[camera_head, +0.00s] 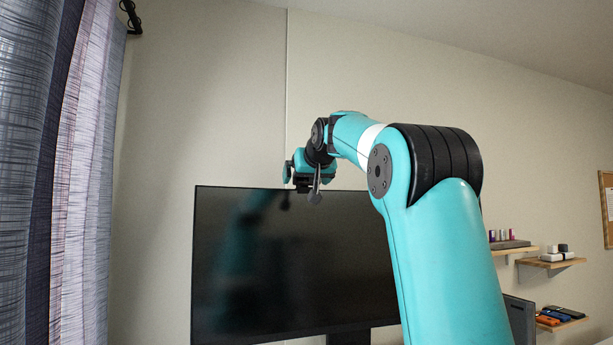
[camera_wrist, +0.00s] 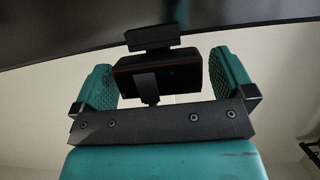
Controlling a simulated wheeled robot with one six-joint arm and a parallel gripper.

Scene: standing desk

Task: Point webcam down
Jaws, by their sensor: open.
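The webcam (camera_wrist: 158,77) is a dark box on a clip at the top edge of the monitor (camera_head: 290,265). In the wrist view it sits between the two teal finger pads of my gripper (camera_wrist: 158,85), with a visible gap on each side. My gripper (camera_head: 308,180) is open and at the monitor's top edge in the head view. There the webcam is hidden or cannot be told apart from the gripper's dark parts. The webcam's exact tilt cannot be told.
A curtain (camera_head: 60,170) hangs at the left. Small wooden shelves (camera_head: 550,262) with little items are on the wall at the right, and a corkboard (camera_head: 607,210) hangs at the right edge.

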